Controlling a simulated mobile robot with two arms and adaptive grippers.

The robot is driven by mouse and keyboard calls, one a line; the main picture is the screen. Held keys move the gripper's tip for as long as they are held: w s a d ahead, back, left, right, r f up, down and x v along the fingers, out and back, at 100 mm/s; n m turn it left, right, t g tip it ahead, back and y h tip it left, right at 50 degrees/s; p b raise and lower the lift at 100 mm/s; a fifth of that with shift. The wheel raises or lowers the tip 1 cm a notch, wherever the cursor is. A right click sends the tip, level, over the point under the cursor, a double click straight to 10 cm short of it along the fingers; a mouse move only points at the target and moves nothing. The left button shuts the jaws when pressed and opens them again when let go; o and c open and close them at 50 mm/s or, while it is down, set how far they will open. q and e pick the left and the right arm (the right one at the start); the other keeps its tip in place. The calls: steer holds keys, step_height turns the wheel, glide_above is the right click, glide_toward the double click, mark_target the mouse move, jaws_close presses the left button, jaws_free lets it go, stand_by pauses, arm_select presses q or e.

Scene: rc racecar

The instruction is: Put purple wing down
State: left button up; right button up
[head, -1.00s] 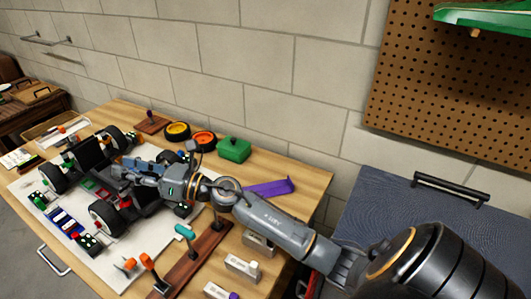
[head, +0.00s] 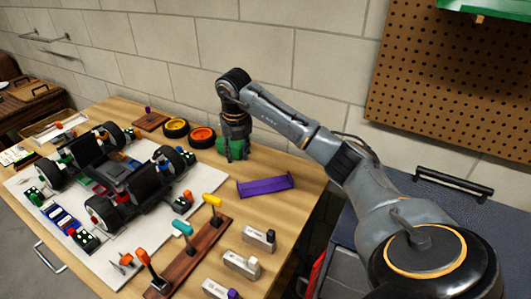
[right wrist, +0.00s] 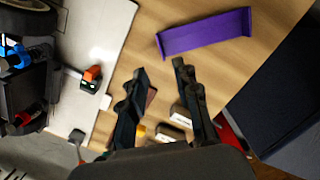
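The purple wing (head: 265,186) lies on the wooden table, right of the white board and apart from my gripper. It also shows at the top of the right wrist view (right wrist: 205,34). My left gripper is in neither view.
The car chassis (head: 125,175) with black wheels stands on the white board (head: 110,262). A brown tool rack (head: 188,262) and small grey blocks (head: 242,264) are in front. Bare table surrounds the wing.

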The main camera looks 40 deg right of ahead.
steer(key=f, duration=0.5)
steer(key=w+f, duration=0.1)
steer(key=f, duration=0.2)
steer(key=shift+d, duration=0.15)
steer(key=shift+s+f+p, duration=0.1)
steer(key=shift+f+p, duration=0.55)
steer(key=shift+f, duration=2.05)
jaws_close()
